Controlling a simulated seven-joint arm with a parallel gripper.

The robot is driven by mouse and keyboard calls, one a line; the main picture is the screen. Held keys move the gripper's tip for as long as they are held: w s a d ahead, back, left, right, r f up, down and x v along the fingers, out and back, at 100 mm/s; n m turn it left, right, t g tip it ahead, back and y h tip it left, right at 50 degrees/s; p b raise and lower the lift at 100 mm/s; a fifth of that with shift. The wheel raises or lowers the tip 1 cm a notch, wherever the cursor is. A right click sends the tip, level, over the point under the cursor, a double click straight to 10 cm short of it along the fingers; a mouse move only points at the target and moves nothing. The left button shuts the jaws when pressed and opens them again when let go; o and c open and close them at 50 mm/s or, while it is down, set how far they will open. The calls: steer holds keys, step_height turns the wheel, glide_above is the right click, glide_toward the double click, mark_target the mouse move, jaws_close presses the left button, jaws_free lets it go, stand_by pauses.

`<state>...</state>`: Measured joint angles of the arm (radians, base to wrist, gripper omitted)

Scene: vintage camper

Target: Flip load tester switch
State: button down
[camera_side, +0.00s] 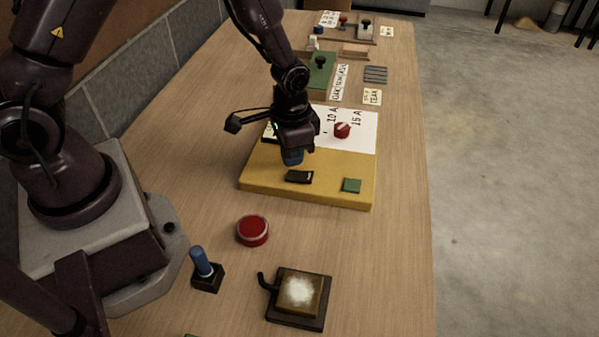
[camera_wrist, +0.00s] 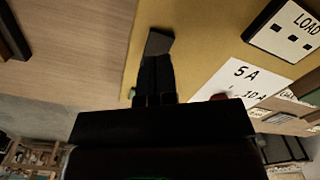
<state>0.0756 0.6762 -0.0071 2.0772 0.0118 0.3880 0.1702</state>
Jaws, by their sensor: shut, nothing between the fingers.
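The load tester is a yellow box (camera_side: 258,178) on the wooden bench, with a white amp-marked sheet and a red knob (camera_side: 342,130) on top. A black rocker switch (camera_side: 299,177) sits near its front edge; a dark block at the fingertips in the wrist view (camera_wrist: 158,41) appears to be this switch. My gripper (camera_side: 292,161) is shut and empty, pointing down just behind the switch. It also shows in the wrist view (camera_wrist: 153,58), its fingers together. I cannot tell whether the fingertips touch the switch. My gripper hides part of the panel, including most of the LOAD display (camera_wrist: 288,32).
A green square (camera_side: 352,185) is right of the switch. In front stand a red button (camera_side: 252,230), a blue-handled lever (camera_side: 203,268) and a dark-framed box with a pale top (camera_side: 300,291). Other devices and labels line the bench's far end. The bench's right strip is clear.

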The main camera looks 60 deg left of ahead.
steer(key=shift+r, duration=1.9)
steer(key=shift+s, duration=0.35)
steer(key=s+g, duration=0.1)
steer(key=s, duration=0.1)
step_height(320, 180, up, 13)
steer(key=n+t, duration=0.1)
steer(key=n, duration=0.1)
glide_above(290, 176)
steer(key=s+a, duration=0.2)
steer(key=s, duration=0.5)
steer(key=s+r+n+t, duration=0.1)
steer(key=s+r+t, duration=0.4)
steer(key=r, duration=0.6)
steer(key=shift+s+a+r+t, duration=0.15)
steer(key=shift+s+a+t, duration=0.25)
steer(key=shift+s, duration=0.8)
